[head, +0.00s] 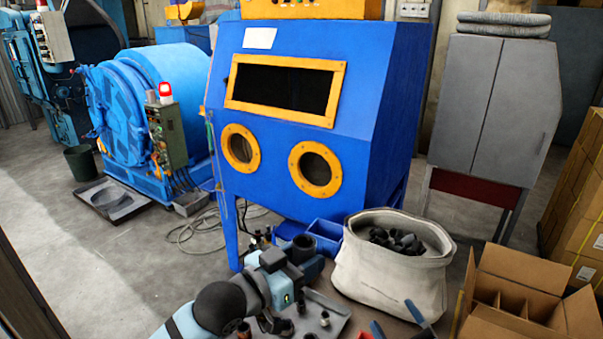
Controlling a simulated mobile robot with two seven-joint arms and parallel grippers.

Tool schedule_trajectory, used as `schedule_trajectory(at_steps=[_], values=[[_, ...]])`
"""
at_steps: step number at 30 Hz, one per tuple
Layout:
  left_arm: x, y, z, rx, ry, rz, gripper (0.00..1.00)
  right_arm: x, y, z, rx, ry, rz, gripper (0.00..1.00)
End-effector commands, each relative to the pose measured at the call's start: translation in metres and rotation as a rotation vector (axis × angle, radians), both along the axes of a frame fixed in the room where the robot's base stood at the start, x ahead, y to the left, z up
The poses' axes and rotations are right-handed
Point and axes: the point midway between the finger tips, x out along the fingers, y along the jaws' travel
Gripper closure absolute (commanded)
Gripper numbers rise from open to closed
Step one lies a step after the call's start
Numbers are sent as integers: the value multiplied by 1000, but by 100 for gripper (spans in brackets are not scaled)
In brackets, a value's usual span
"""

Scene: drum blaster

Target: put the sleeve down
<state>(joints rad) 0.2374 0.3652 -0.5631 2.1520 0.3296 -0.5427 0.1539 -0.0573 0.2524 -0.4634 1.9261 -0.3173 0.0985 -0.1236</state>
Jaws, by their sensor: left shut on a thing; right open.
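My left arm comes in from the bottom left in the head view. My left gripper (272,322) points down over a grey tray (333,324) at the bottom of the picture. It is shut on a small dark piece that I take to be the sleeve (286,327). The hand and wrist hide much of it, and I cannot tell whether it touches the tray. Other small dark cylindrical pieces (324,318) stand upright on the tray. I cannot make out my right gripper in this view.
A pale fabric sack (390,278) with dark parts stands behind the tray, beside blue bins (325,236). Blue and red handles (420,314) stick up at the bottom edge. An open divided carton (515,285) stands right. A blue blast cabinet (290,120) rises behind.

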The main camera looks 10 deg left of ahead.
Motion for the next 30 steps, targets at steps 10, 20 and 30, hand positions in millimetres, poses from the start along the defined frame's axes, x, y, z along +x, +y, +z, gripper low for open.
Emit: schedule_trajectory(at_steps=[10, 20, 30], values=[[0, 0, 1, -1, -2, 0, 96, 22, 76, 147, -217, -672, 226, 29], [0, 0, 1, -1, -2, 0, 96, -1, 135, 233, -462, -1286, 448, 29], [0, 0, 1, -1, -2, 0, 96, -40, 200, 258, -724, -1950, 743, 29]])
